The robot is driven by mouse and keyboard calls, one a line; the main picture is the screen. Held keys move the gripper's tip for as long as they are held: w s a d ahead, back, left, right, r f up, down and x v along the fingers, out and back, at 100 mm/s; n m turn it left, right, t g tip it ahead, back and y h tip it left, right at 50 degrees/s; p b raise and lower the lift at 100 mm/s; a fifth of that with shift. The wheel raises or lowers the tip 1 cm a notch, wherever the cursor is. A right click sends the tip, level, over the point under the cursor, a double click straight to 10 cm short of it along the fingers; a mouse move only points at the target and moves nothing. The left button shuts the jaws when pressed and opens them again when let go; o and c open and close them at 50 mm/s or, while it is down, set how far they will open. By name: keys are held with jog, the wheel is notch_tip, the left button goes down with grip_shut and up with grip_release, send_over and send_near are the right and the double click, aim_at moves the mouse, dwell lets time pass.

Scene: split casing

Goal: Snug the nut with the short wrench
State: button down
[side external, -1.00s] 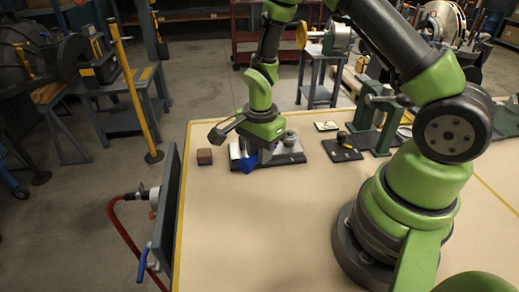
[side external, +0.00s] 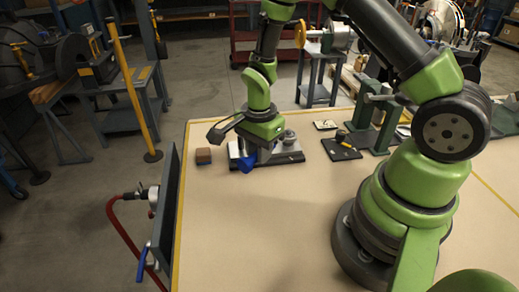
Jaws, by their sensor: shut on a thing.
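My gripper (side external: 256,155) points down over the left part of the grey split casing (side external: 289,150). It is shut on a blue piece (side external: 246,165), which seems to be the short wrench. The blue piece hangs at the front left of the casing. The casing sits on a dark base plate (side external: 292,160) near the table's far left corner. The nut cannot be made out; my gripper and the blue piece cover that area. The wrench's jaw is too small to tell, so I cannot see whether it is around the nut.
A brown block (side external: 203,156) lies left of the casing. A green fixture (side external: 376,125) stands further right. The table's front is clear.

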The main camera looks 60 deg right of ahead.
jog(key=shift+r, duration=0.15)
jog(key=shift+r, duration=2.9)
